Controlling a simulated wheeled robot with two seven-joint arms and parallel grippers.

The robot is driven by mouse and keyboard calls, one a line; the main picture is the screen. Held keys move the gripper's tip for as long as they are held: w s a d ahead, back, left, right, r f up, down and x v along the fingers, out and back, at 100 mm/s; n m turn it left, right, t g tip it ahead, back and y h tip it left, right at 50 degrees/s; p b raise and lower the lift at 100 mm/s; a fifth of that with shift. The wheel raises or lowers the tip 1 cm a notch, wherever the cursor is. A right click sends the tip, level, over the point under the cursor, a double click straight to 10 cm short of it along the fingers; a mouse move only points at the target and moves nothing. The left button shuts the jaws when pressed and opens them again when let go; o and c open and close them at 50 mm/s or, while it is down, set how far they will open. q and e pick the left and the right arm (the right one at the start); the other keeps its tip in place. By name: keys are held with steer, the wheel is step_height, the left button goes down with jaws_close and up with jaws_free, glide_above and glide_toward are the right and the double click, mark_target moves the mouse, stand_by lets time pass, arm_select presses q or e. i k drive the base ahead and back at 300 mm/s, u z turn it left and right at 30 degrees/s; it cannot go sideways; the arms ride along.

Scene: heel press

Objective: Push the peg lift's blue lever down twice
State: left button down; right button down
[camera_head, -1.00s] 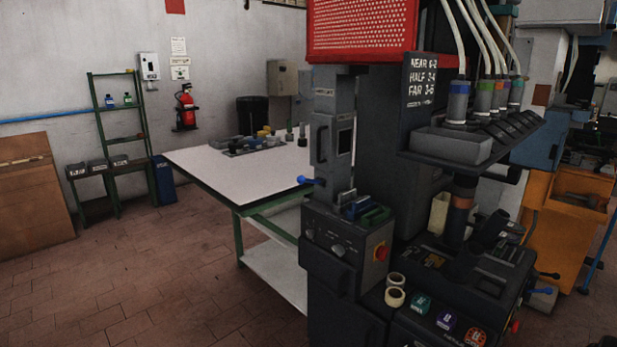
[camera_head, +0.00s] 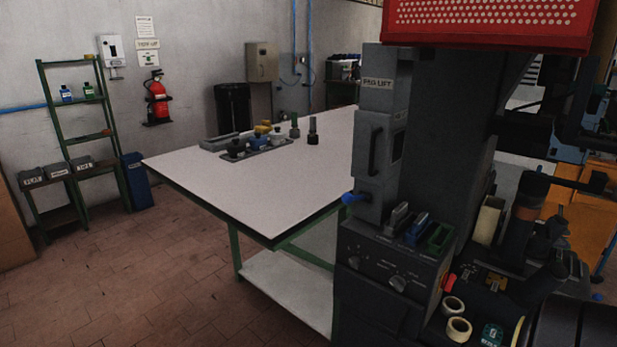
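The peg lift (camera_head: 377,83) is a tall grey unit on the left front of the dark machine, with a label near its top. Its blue lever (camera_head: 351,198) sticks out to the left from the unit's lower part, over the table's right side. The lever's blue knob looks about level with its root. Nothing touches the lever. Neither of my grippers can be made out in the head view.
A white-topped table (camera_head: 200,178) with several small parts stands left of the machine. A control box (camera_head: 390,265) with knobs sits below the lever. Two tape rolls (camera_head: 456,318) lie at its right. The brick floor (camera_head: 150,270) at front left is clear.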

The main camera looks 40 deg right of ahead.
mark_target(347, 198)
steer(key=i, duration=1.1)
steer(key=z, duration=3.3)
